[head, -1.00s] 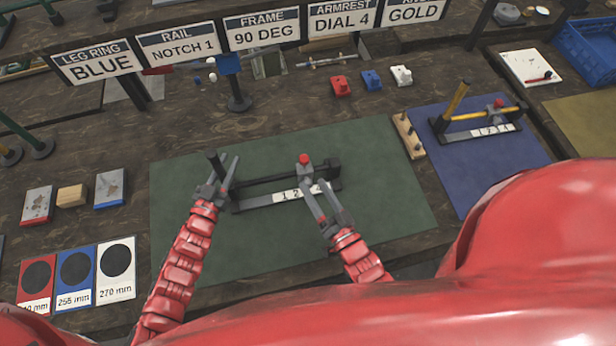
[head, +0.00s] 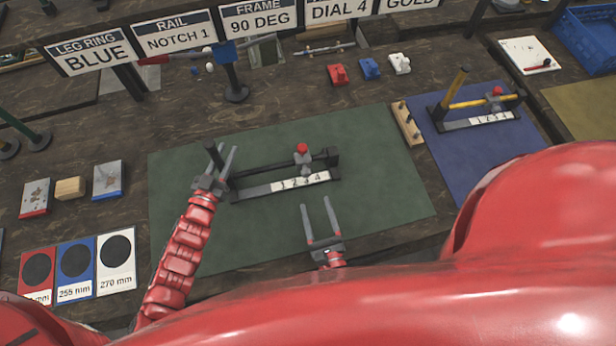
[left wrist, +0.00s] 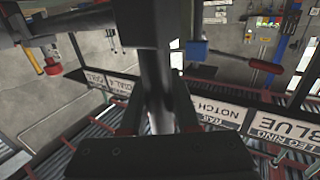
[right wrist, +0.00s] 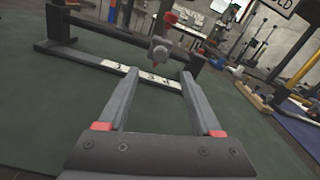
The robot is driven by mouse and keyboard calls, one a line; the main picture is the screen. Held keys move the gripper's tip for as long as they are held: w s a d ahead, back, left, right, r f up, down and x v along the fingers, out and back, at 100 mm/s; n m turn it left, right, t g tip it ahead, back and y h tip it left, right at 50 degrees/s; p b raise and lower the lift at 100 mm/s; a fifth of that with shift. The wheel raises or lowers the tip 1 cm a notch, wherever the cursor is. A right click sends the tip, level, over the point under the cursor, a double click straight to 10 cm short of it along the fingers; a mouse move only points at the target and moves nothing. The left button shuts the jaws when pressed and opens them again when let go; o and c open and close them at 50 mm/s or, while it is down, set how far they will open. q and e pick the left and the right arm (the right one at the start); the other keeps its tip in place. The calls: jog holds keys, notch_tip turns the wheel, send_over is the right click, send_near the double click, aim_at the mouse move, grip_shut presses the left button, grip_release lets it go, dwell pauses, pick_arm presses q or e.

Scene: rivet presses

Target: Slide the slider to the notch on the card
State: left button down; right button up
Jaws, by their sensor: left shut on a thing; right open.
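The card (head: 172,37) reading RAIL NOTCH 1 stands at the back left. The slider (head: 303,158), grey with a red knob, sits on the dark rail of the press on the green mat, over the white strip numbered 1 to 4 (head: 300,181). It stands around the strip's middle, near 3; the exact notch is unclear. The slider also shows in the right wrist view (right wrist: 160,47). My left gripper (head: 219,164) is shut on the dark upright handle (head: 213,152) at the rail's left end. My right gripper (head: 317,204) is open and empty, in front of the strip, apart from the slider.
A second press (head: 478,112) with a yellow handle stands on the blue mat (head: 510,145) at right. A wooden peg block (head: 407,124) lies between the mats. Red, blue and white blocks sit behind. The green mat (head: 385,190) is clear right of the press.

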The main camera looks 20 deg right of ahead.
jog(key=w, duration=0.9)
jog(key=shift+w, duration=0.25)
grip_shut()
dwell(1.0)
